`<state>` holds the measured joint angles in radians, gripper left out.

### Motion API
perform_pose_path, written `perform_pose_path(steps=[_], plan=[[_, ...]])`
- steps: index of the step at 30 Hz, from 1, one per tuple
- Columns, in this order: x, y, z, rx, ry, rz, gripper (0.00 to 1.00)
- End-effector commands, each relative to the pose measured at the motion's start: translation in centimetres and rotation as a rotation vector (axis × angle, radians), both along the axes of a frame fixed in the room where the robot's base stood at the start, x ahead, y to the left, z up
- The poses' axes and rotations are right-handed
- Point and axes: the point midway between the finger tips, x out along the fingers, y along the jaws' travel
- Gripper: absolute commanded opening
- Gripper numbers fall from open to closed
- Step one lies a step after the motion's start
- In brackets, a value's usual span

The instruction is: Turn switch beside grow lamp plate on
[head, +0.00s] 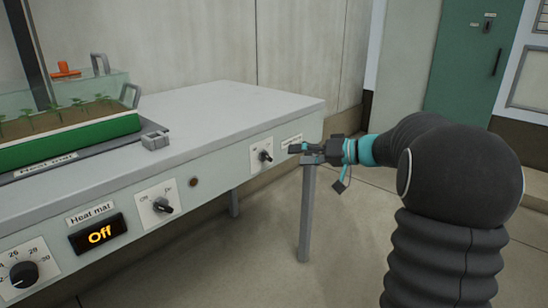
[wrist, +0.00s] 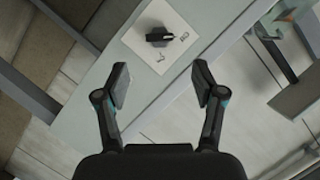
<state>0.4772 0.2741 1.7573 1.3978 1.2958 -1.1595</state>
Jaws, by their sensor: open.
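The switch (head: 265,156) is a dark rotary knob on a white square plate near the right end of the bench's front panel. A small label plate (head: 291,141) sits just right of it, its text too small to read. In the wrist view the switch knob (wrist: 159,37) lies ahead, with small marks on its plate that I cannot read. My gripper (head: 316,165) is at the bench's right front corner, right of the switch and apart from it. In the wrist view my gripper (wrist: 161,72) is open and empty, its fingers on either side below the knob.
A green seedling tray (head: 70,146) stands on the bench top. A bench leg (head: 307,215) stands below my gripper.

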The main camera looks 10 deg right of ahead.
Motion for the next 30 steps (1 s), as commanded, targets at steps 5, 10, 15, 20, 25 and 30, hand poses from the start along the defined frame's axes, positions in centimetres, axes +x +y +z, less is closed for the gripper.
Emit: perform_pose_path(steps=[5, 10, 15, 20, 25, 30], plan=[[2.0, 2.7, -1.0, 0.000, 0.002, 0.002, 0.69], [3.8, 4.9, -1.8, 0.000, 0.003, 0.000, 0.69], [5.0, 6.4, -2.4, -0.001, 0.003, -0.001, 0.69], [5.6, 7.1, -2.6, 0.000, 0.002, -0.003, 0.69], [5.7, 7.2, -2.7, 0.000, 0.001, -0.004, 0.69], [5.7, 7.2, -2.7, 0.000, 0.001, -0.004, 0.61]])
